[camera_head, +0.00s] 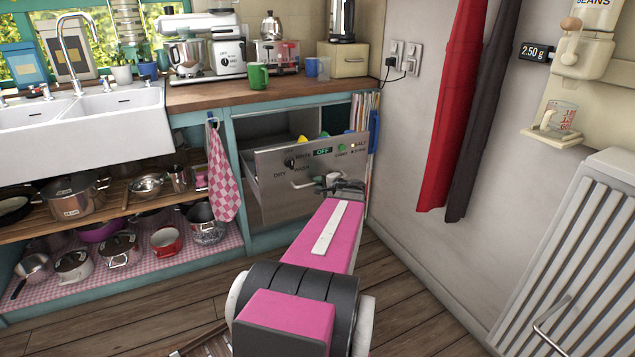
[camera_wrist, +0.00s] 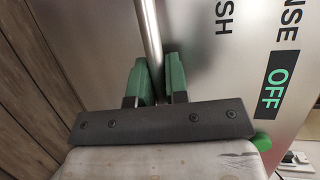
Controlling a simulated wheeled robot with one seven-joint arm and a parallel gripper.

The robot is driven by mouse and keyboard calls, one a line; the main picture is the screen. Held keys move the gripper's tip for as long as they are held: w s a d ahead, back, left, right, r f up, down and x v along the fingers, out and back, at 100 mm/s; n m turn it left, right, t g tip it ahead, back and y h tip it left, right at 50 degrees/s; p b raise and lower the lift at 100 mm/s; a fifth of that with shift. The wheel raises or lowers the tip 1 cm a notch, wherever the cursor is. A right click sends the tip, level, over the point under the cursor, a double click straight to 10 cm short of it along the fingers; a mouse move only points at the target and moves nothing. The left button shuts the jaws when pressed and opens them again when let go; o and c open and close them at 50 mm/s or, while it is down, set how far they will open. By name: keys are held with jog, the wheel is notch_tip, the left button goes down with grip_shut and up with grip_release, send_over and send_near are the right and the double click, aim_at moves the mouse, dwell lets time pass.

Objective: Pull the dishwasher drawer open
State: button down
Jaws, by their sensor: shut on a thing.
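The dishwasher drawer (camera_head: 272,192) has a grey metal front with words, an OFF label and small knobs along its top. It stands partly pulled out of the counter, with a gap behind its front where some colourful items show. The OFF label (camera_wrist: 273,90) shows to the right.
A checked towel (camera_head: 222,172) hangs left of the drawer. Pan shelves (camera_head: 20,228) stand further left under the white sink (camera_head: 70,130). The wall with red and dark cloths (camera_head: 455,110) and a radiator (camera_head: 575,255) is on the right.

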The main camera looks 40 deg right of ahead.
dwell(0.3)
jog(key=c, duration=1.1)
grip_release()
jog(key=shift+c, duration=0.2)
jog(key=shift+s, duration=0.1)
jog(key=v, duration=1)
jog(key=shift+s, duration=0.35)
jog(key=shift+d, duration=0.1)
